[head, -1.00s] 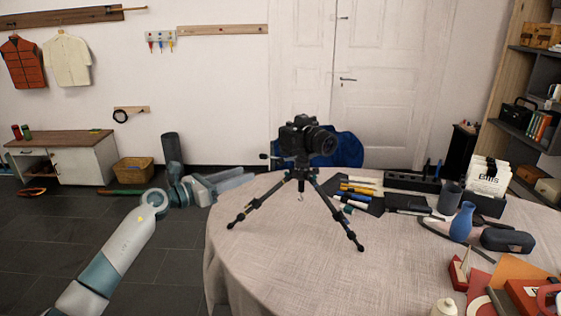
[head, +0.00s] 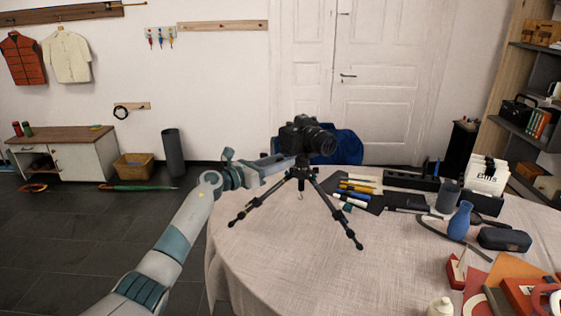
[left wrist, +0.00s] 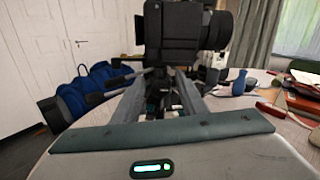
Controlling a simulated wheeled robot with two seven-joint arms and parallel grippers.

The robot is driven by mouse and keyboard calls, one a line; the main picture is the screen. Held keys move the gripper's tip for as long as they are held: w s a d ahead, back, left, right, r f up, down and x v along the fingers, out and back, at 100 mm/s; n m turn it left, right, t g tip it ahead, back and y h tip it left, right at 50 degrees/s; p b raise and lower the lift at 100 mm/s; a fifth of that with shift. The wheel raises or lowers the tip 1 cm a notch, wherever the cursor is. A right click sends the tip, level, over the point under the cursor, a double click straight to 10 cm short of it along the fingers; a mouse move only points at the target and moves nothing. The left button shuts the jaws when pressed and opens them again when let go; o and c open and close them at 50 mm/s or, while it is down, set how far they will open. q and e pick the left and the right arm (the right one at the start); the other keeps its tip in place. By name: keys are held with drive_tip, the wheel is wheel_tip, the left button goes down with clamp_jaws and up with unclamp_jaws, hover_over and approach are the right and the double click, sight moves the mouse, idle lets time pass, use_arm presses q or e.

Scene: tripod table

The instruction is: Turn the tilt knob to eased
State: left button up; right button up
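A black camera (head: 306,138) sits on a tripod (head: 327,209) on the table. The camera fills the top of the left wrist view (left wrist: 185,28). My left gripper (head: 283,163) is at the left side of the tripod head, just below the camera. In the left wrist view my left gripper (left wrist: 162,84) has its fingers apart, with dark tripod-head parts (left wrist: 163,100) showing between and beyond them. I cannot make out the tilt knob or its setting, nor whether a finger touches anything. My right gripper is not in view.
The round table (head: 285,260) has a clear cloth in front of the tripod.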

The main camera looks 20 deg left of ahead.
use_arm(q)
drive_tip(key=shift+w+d, duration=0.1)
clamp_jaws()
idle(0.4)
